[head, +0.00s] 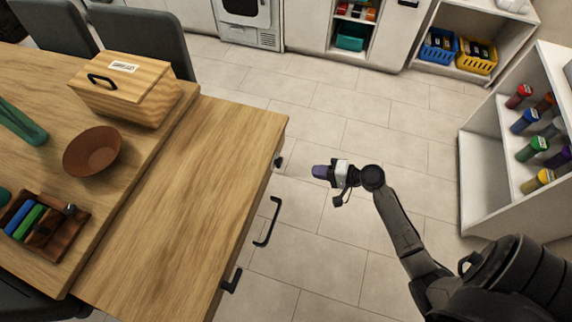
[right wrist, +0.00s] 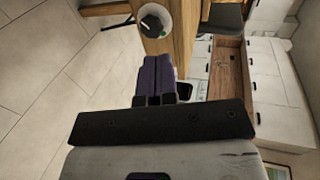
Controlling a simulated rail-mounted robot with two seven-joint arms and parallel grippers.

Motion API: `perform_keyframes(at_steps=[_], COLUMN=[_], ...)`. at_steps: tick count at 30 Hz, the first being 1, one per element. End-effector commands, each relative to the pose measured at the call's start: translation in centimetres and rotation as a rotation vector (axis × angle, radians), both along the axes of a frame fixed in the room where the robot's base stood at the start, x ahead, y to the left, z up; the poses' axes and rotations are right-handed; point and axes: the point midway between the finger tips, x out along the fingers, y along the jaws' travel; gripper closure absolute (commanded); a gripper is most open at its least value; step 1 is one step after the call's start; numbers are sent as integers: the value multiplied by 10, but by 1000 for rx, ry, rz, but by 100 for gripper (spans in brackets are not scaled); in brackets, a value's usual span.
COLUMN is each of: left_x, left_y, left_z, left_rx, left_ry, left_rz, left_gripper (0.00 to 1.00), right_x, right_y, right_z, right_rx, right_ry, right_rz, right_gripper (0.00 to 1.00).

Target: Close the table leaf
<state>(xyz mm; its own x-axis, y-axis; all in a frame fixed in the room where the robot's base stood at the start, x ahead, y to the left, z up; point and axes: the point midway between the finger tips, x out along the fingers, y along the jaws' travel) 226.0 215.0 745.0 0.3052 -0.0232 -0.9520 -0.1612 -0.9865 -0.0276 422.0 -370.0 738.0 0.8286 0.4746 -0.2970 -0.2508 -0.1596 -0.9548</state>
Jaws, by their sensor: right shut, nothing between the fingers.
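The table leaf (head: 185,190) is a wooden panel standing out from the right side of the oak table (head: 150,143), a step lower than the top. Its right edge carries a black bar handle (head: 266,222), a dark knob (head: 279,161) near the far corner and a black fitting (head: 231,281) near the front. My right gripper (head: 318,171) is over the floor, right of the leaf edge and apart from it. Its purple fingers (right wrist: 158,78) are shut and empty. Beyond them the right wrist view shows a dark knob (right wrist: 152,25) on a pale round plate with a green mark. My left gripper is out of view.
On the table top are a wooden box (head: 125,95), a brown bowl (head: 92,151) and a tray (head: 72,238) with coloured pieces. A white shelf unit (head: 485,150) with coloured jars stands at the right. The tiled floor (head: 370,115) between is clear.

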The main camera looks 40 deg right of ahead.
Motion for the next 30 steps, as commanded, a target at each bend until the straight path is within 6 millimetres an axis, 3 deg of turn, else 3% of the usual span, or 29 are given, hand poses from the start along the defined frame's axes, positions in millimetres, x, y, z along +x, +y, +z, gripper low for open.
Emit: perform_keyframes(at_steps=[5,21,30], left_x=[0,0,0], left_y=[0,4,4], left_z=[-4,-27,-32], left_rx=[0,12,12], left_ry=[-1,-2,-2], left_rz=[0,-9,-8], left_gripper=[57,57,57], right_x=[14,93,113], right_y=[9,54,66], right_z=[-6,-31,-30], right_rx=[16,13,11], right_ry=[7,6,8], right_rz=[-4,0,-1], right_gripper=[100,100,100])
